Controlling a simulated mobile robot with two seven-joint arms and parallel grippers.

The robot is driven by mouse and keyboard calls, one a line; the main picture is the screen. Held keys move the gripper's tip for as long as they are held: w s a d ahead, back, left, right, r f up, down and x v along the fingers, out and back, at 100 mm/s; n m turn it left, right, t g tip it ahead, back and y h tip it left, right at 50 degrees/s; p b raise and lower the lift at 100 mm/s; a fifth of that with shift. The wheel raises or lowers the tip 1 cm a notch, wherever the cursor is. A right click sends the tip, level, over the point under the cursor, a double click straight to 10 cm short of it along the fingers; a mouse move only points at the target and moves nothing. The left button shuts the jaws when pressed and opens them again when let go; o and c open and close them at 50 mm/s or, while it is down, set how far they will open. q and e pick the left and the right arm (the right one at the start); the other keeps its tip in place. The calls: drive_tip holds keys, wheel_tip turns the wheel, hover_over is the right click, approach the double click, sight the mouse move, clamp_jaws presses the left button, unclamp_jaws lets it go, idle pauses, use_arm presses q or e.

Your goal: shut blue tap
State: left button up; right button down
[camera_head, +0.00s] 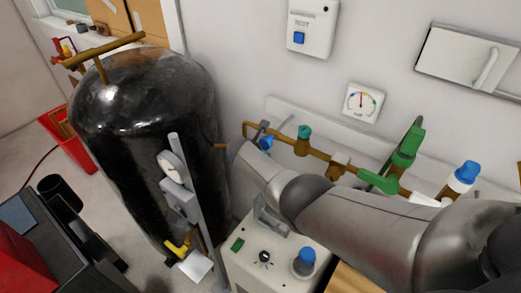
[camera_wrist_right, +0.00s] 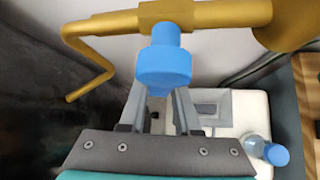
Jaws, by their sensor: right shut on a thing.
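The blue tap (camera_head: 266,142) sits on the brass pipe (camera_head: 322,155) along the wall, near the pipe's left end. In the right wrist view the blue tap (camera_wrist_right: 163,68) hangs below the thick brass pipe (camera_wrist_right: 215,14) on a short stem. My right gripper (camera_wrist_right: 163,100) is shut on the blue tap, its two grey fingers reaching up to either side of the knob. In the head view my right arm comes in from the right and its links partly cover the pipe; the fingers there are small and hard to make out. My left gripper is not in view.
A green-blue tap (camera_head: 303,132) and a green lever (camera_head: 408,143) sit further right on the pipe. A black tank (camera_head: 140,120) stands left. A white box (camera_head: 285,255) with a blue-capped bottle (camera_head: 304,262) is below my arm. A dial (camera_head: 362,103) is on the wall.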

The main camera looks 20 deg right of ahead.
drive_tip(key=shift+s+d+f+n+g+h+b, duration=0.15)
drive_tip(key=shift+s+n+g+h+b, duration=0.15)
drive_tip(key=shift+g+b, duration=0.2)
drive_tip(key=shift+s+d+r+n+g+h+b, duration=0.1)
drive_tip(key=shift+s+d+n+g+h+b, duration=0.15)
drive_tip(key=shift+g+b, duration=0.2)
drive_tip(key=shift+f, duration=0.1)
drive_tip(key=c, duration=0.6)
unclamp_jaws()
drive_tip(key=shift+a, duration=0.1)
drive_tip(key=shift+p+v, duration=3.65)
drive_tip(key=shift+v, duration=3.95)
drive_tip(key=shift+w, duration=0.15)
